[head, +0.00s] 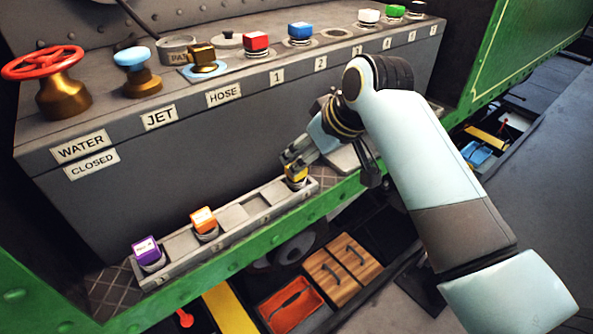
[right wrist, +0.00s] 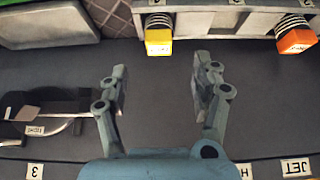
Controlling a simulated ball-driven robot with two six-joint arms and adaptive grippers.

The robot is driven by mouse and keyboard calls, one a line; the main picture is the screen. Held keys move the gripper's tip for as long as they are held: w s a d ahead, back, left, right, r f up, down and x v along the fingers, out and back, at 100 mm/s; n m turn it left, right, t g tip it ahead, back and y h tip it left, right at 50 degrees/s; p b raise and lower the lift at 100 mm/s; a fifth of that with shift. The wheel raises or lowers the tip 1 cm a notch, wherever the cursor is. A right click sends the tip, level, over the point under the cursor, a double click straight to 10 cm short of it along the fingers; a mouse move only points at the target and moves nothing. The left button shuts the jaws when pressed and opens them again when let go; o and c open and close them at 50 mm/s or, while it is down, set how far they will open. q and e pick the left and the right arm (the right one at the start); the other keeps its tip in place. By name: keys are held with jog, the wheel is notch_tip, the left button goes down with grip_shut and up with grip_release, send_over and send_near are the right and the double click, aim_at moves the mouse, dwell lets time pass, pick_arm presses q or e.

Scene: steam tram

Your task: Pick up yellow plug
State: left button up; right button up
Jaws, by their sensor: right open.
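The yellow plug (head: 296,174) sits in the right end of a grey slotted tray (head: 241,211) on the ledge. My right gripper (head: 296,157) is just above and behind it in the head view and partly covers it. In the right wrist view the yellow plug (right wrist: 159,41) stands beyond the fingertips, roughly in line with the gap between them. My right gripper (right wrist: 160,85) is open and empty there, with visible space between it and the plug. My left gripper is not in view.
The tray also holds an orange plug (head: 204,220) and a purple plug (head: 147,252), with empty slots between. A grey console (head: 200,150) rises behind, carrying a red valve wheel (head: 43,62) and several coloured plugs. An orange bin (head: 291,306) and wooden boxes (head: 342,268) are below.

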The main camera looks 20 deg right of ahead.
jog(key=x, duration=0.8)
jog(key=shift+f, duration=0.25)
grip_shut()
